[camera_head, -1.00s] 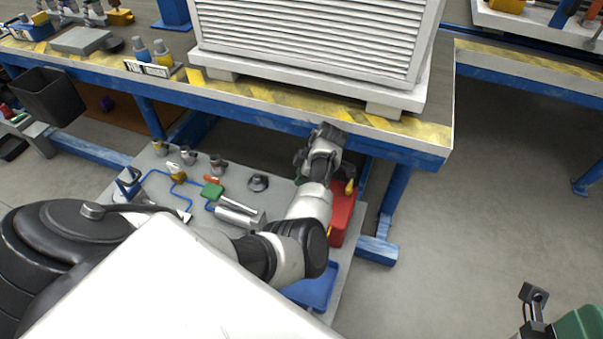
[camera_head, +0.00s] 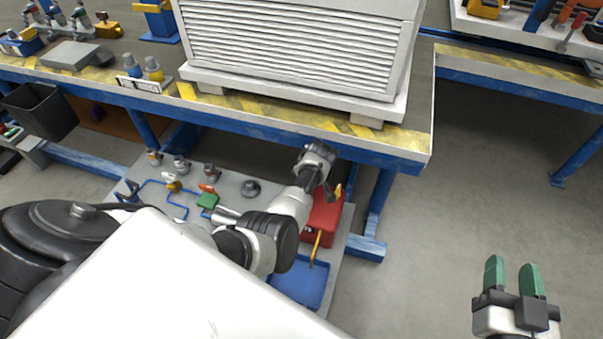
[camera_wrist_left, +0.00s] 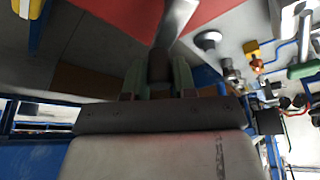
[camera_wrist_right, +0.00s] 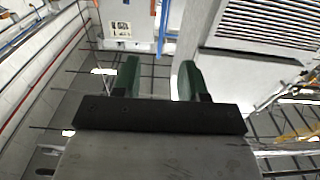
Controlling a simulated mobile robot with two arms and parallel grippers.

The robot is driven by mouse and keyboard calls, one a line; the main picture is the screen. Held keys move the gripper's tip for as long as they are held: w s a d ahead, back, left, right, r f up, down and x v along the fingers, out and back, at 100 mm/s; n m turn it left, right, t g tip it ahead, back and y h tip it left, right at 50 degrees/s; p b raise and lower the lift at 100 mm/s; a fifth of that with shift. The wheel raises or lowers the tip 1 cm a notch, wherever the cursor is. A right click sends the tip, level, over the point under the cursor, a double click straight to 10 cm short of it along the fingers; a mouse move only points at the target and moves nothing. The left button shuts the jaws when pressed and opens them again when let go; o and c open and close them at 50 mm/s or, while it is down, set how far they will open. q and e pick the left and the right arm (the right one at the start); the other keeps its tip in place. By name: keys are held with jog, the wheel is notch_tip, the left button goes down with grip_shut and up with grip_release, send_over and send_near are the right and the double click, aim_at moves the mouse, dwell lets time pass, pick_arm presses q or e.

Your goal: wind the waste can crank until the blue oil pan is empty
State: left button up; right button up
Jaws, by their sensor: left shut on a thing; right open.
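The red waste can (camera_head: 320,222) stands on the low grey platform under the workbench. It also fills the top of the left wrist view (camera_wrist_left: 110,12). A yellow tube (camera_head: 317,248) runs from its front down to the blue oil pan (camera_head: 303,284). My own arm covers part of the pan, and I cannot tell how much oil is in it. My left gripper (camera_head: 314,182) is above the can. In the left wrist view its green fingers are shut on the dark crank handle (camera_wrist_left: 158,66), below a metal crank arm (camera_wrist_left: 176,20). My right gripper (camera_head: 513,278) is open and empty over the floor.
The workbench (camera_head: 270,120) with a large white louvred unit (camera_head: 300,45) overhangs the platform close behind my left gripper. Pipes and fittings, including a green block (camera_head: 208,200), lie left of the can. A black bin (camera_head: 40,110) hangs at far left. Floor at right is clear.

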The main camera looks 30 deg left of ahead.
pick_arm(q)
jog(key=m, duration=0.1)
jog(key=d+m+t+p, duration=0.1)
jog(key=shift+w+r+m+h, duration=0.1)
jog(key=shift+w+m+h, duration=0.2)
jog(key=shift+w+m, duration=0.1)
jog(key=shift+w+d+m+p, duration=0.1)
jog(key=shift+d+m+p, duration=0.25)
jog(key=shift+m, duration=0.25)
pick_arm(e)
notch_tip(320, 180, down, 6)
jog(key=s+d+g+h, duration=0.1)
jog(key=s+d+g, duration=0.1)
jog(key=g, duration=0.3)
jog(key=shift+s+f+g+h, duration=0.15)
jog(key=shift+s+g+h, duration=0.15)
jog(key=shift+s+g, duration=0.1)
pick_arm(q)
jog(key=o, duration=0.9)
